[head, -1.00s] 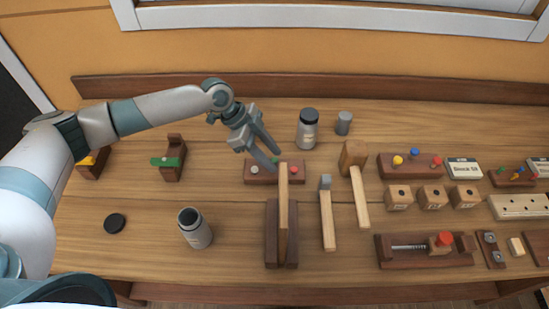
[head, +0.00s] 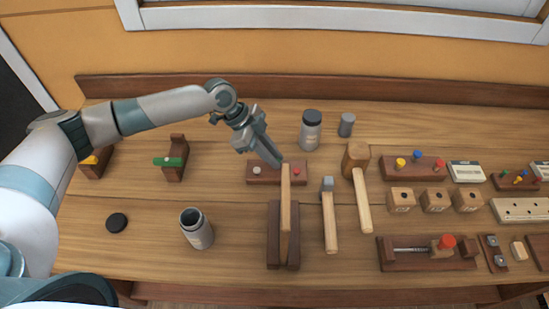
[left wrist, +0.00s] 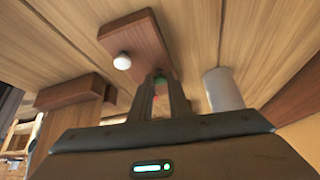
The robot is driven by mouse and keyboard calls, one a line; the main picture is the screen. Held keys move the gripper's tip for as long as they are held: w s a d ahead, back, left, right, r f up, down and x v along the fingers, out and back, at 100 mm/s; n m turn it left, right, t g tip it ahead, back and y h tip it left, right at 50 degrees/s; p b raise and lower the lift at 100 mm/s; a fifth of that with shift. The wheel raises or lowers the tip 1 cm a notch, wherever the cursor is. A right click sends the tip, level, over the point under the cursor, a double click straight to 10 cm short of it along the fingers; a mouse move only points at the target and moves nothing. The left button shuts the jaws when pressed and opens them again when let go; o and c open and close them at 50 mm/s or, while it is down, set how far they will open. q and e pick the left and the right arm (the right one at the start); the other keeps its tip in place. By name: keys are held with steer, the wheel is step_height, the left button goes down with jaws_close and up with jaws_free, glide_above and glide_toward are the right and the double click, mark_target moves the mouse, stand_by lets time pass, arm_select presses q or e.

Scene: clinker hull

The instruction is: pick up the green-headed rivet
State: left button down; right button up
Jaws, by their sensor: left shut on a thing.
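The green-headed rivet (left wrist: 159,78) shows as a small patch of green between my fingertips in the left wrist view; its shank is hidden. My left gripper (head: 276,161) is shut on it at the dark red-brown rivet block (head: 276,179), and the fingers hide it in the head view. The block also shows in the left wrist view (left wrist: 135,40). A white-headed rivet (head: 256,170) stands at the block's left and a red-headed one (head: 297,171) at its right. I cannot tell whether the green one is clear of its hole. My right gripper is not in view.
A wooden stand (head: 285,225) is just in front of the block, with a mallet (head: 357,185) and a hammer (head: 329,215) to its right. A dark-lidded jar (head: 311,132) and grey cylinder (head: 346,125) stand behind. An open jar (head: 197,231) is front left.

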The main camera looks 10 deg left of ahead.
arm_select(q)
steer(key=shift+r+b, duration=0.35)
steer(key=shift+r, duration=0.1)
steer(key=r, duration=0.1)
steer(key=r+b, duration=0.1)
steer(key=r, duration=0.1)
steer(key=shift+s+d+r+b, duration=0.15)
steer(key=shift+s+d+b, duration=0.1)
steer(key=shift+d+b, duration=0.15)
steer(key=s+d+r+b, duration=0.3)
steer(key=s+d+r, duration=0.3)
steer(key=d, duration=0.3)
steer(key=shift+r, duration=0.4)
steer(key=shift+a+f, duration=0.1)
steer(key=shift+a, duration=0.05)
steer(key=w+a+n+t+y, duration=0.1)
steer(key=a+n+t+y, duration=0.2)
steer(key=a+n, duration=0.5)
steer(key=w+a+r+n+t+y, duration=0.1)
steer(key=w+a+n+t+y, duration=0.1)
steer(key=a+n, duration=0.7)
steer(key=shift+r+n+t+y, duration=0.25)
steer(key=shift+n+t+y, duration=0.25)
steer(key=shift+t+y, duration=0.3)
